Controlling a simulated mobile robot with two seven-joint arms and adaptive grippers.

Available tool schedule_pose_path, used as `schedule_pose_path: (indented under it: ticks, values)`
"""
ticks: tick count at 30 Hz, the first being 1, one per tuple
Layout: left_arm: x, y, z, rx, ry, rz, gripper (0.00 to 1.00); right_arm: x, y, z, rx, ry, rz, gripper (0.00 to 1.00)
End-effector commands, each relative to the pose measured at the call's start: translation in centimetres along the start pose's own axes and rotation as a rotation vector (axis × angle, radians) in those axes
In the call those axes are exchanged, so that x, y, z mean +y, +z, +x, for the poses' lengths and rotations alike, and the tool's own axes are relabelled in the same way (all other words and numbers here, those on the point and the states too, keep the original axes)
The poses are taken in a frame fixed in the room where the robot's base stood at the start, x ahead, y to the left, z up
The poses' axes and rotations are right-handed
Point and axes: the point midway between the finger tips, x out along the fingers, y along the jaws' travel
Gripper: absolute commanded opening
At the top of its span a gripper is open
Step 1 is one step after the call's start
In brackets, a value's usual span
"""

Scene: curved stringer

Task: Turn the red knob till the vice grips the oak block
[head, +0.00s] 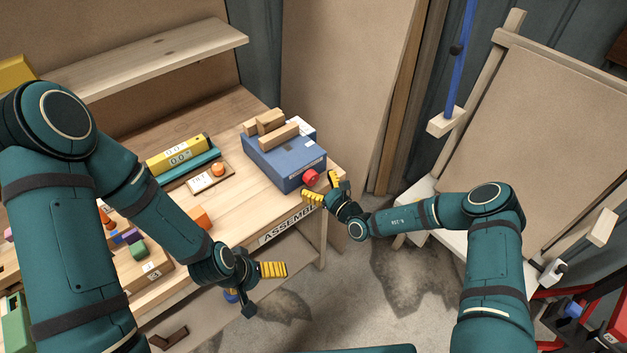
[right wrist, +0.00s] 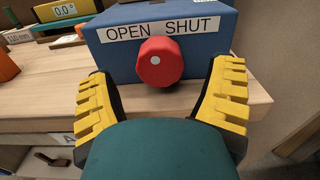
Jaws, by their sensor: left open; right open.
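The red knob (head: 310,177) sticks out of the front of the blue vice box (head: 284,162) at the right end of the workbench. In the right wrist view the knob (right wrist: 160,62) shows a pale dot left of its middle, below a label reading OPEN and SHUT. Light wooden blocks (head: 270,127) lie on top of the box; I cannot tell which is the oak block. My right gripper (head: 324,191) is open, its yellow fingers either side of and short of the knob, apart from it. My left gripper (head: 268,270) is open and empty in front of the bench.
The bench's front edge (head: 290,228) lies below the box. A yellow level-like tool (head: 178,152), a teal bar and a small board with an orange knob (head: 218,170) lie left of the box. A wooden easel-like board (head: 560,130) stands at right.

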Motion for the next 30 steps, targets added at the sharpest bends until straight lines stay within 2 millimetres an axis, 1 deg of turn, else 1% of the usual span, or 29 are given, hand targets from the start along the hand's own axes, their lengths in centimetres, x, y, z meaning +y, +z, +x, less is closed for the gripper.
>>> schedule_pose_path:
  ticks: [1, 6, 16, 17, 18, 20, 21, 22, 30]
  values:
    - [0.0, 0.0, 0.1, 0.000, 0.000, 0.000, 1.00, 0.1, -0.1, 0.7, -0.001, 0.000, 0.000, 0.81]
    - [0.0, 0.0, 0.1, 0.000, 0.000, 0.000, 1.00, 0.1, 0.0, 1.8, 0.000, 0.001, 0.000, 0.81]
    - [0.0, 0.0, 0.1, 0.000, 0.000, 0.000, 1.00, 0.0, 0.0, 2.0, 0.000, 0.001, 0.000, 0.81]
    - [0.0, 0.0, 0.1, 0.000, 0.000, 0.000, 1.00, 0.0, 0.0, 2.0, 0.000, 0.001, 0.000, 0.71]
    - [0.0, 0.0, 0.1, 0.000, 0.000, 0.000, 1.00, 0.0, 0.0, 2.0, 0.000, 0.001, 0.000, 0.57]
    - [0.0, 0.0, 0.1, 0.000, 0.000, 0.000, 1.00, 0.0, 0.0, 2.0, 0.000, 0.001, 0.000, 0.36]
    - [0.0, 0.0, 0.1, 0.000, 0.000, 0.000, 1.00, 0.0, 0.0, 2.0, 0.000, 0.001, 0.000, 0.22]
    - [0.0, 0.0, 0.1, 0.000, 0.000, 0.000, 1.00, 0.0, 0.0, 2.0, 0.000, 0.001, 0.000, 0.12]
    - [0.0, 0.0, 0.1, 0.000, 0.000, 0.000, 1.00, 0.0, 0.0, 2.0, 0.001, 0.001, 0.016, 0.12]
